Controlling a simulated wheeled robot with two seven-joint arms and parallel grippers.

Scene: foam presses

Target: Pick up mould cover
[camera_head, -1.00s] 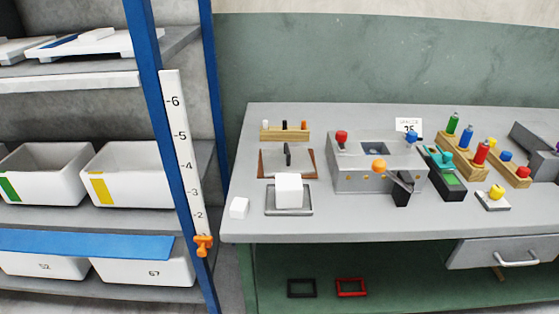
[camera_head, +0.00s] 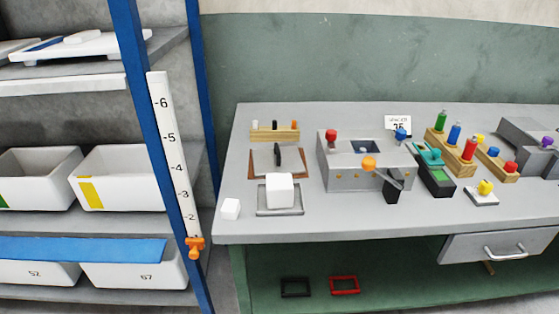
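No part labelled as the mould cover shows. A pale grey plate with an upright black handle (camera_head: 278,154) lies on a brown base (camera_head: 300,173) at the back left of the bench. On the upper shelf at left, a white slab with a raised white piece on top (camera_head: 82,44) and a blue strip lies flat. I cannot tell from the view which of these is the mould cover. Neither of my grippers is in view.
The grey bench (camera_head: 330,221) bears a white block (camera_head: 280,190) on a tray, a small white cube (camera_head: 230,209) and a grey press box (camera_head: 338,176). Blue shelf posts (camera_head: 143,107) and white bins (camera_head: 121,184) stand at left. The bench's front strip is clear.

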